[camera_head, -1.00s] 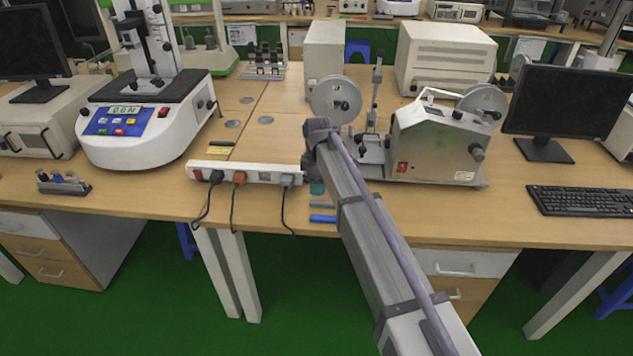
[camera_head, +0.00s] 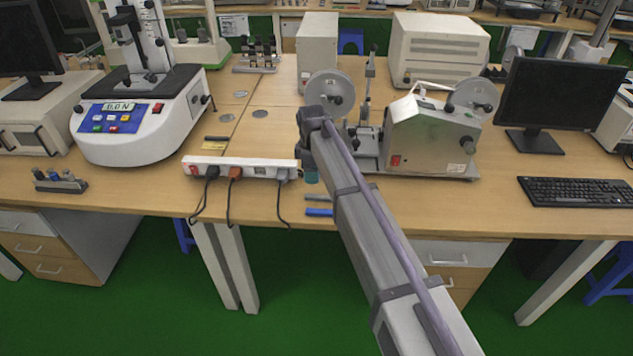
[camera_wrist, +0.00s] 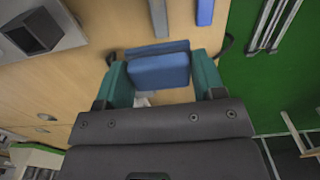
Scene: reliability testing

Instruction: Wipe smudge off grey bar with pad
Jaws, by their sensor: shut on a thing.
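My gripper (camera_wrist: 162,76) has teal fingers on both sides of a blue pad (camera_wrist: 158,68) in the wrist view, shut on it. The pad is held in front of the wooden table top. The grey bar (camera_wrist: 158,18) lies at the upper edge of the wrist view, beyond the pad and apart from it in the picture. In the head view the grey bar (camera_head: 318,198) lies near the table's front edge, and my gripper (camera_head: 312,177) is just behind it. The pad is hidden there by my arm. I cannot make out a smudge on the bar.
A blue bar (camera_head: 319,212) lies beside the grey bar, nearer the edge. A white power strip (camera_head: 240,168) with hanging cables is to the left. A machine with reels (camera_head: 430,135) stands to the right. A force tester (camera_head: 140,120) stands at left.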

